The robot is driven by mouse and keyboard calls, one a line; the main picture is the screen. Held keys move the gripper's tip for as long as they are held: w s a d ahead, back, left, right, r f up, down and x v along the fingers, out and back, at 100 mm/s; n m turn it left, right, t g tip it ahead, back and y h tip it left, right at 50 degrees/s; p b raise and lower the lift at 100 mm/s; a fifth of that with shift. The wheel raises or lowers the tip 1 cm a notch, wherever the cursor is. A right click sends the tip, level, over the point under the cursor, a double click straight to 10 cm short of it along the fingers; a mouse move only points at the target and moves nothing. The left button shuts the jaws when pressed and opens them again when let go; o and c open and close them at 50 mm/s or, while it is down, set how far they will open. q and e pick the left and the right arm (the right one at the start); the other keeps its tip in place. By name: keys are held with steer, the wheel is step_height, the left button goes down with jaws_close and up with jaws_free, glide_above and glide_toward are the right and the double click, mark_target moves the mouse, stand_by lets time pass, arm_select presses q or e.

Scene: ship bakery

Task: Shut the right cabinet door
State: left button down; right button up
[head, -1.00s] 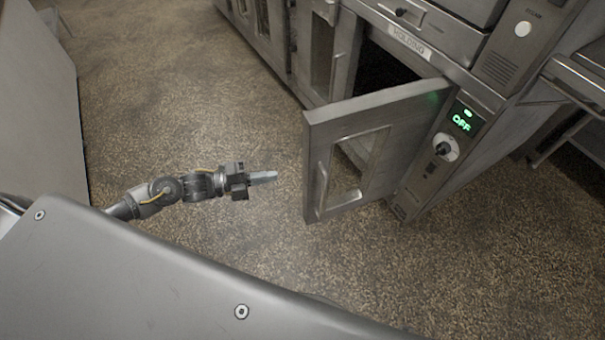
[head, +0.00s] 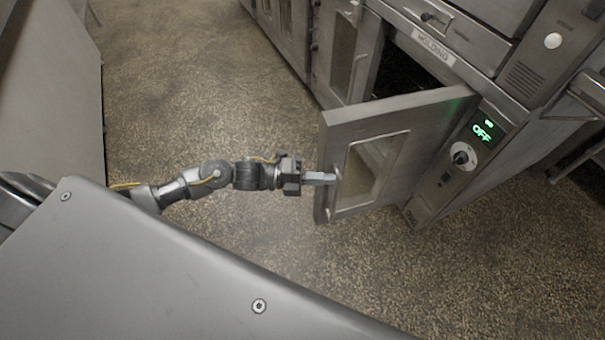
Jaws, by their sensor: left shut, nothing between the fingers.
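The right cabinet door (head: 408,140) stands open in the head view, a grey metal frame with a glass window and a vertical handle (head: 334,192) near its free edge. It is hinged on the right, beside the control panel, and the dark cabinet opening (head: 400,78) shows behind it. My left gripper (head: 332,178) is shut and empty, its fingertips right at the door's handle side. I cannot tell whether they touch the door or handle. My right gripper is not in view.
The control panel (head: 475,145) shows a green OFF and a knob. Another cabinet door (head: 345,55) stands left of the opening. A pale grey unit (head: 50,90) is at the left. Brown speckled floor (head: 200,90) lies clear between.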

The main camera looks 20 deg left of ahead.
arm_select(q)
steer(key=shift+w+a, duration=1.45)
steer(key=shift+w, duration=0.05)
